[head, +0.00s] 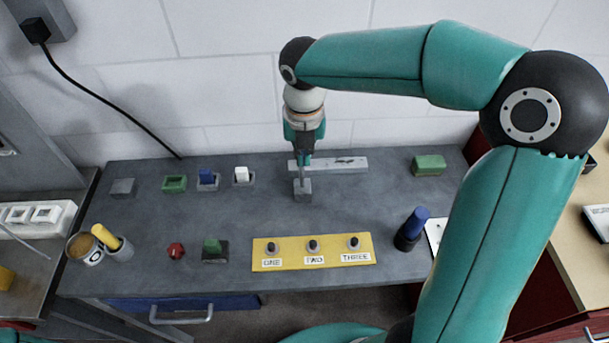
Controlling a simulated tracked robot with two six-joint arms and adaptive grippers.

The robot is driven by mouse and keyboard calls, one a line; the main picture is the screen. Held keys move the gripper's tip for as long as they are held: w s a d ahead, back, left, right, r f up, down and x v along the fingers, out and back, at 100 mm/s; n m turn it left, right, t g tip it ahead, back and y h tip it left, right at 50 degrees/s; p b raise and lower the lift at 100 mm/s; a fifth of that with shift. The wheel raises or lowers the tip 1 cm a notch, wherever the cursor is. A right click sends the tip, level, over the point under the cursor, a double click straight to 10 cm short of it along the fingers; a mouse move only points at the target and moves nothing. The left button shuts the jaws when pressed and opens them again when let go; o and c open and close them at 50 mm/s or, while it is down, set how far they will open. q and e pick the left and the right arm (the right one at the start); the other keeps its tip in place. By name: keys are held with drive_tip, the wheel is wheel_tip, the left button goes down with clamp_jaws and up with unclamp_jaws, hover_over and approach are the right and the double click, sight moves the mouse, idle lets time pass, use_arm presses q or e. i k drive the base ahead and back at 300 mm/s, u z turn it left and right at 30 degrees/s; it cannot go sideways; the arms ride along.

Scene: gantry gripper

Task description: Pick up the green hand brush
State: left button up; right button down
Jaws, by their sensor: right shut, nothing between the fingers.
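My right gripper (304,164) points straight down at the back middle of the grey table, shut and empty. Its tips are just above or at a small grey block (303,190); I cannot tell if they touch. No brush shows clearly by its shape. A green block-like thing (428,166) lies at the table's back right, well to the right of the gripper. A smaller green piece (212,245) sits on a dark base at the front left. Either could be the green hand brush; bristles cannot be made out. My left gripper is out of view.
A grey bar (334,165) lies behind the gripper. A yellow panel (313,263) with knobs lies in front. A green tray (174,184), blue block (207,176) and white block (241,174) stand left. A blue-topped cylinder (413,226) stands right, near my arm. The table's middle is mostly clear.

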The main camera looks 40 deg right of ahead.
sight(425, 165)
drive_tip(key=k, duration=1)
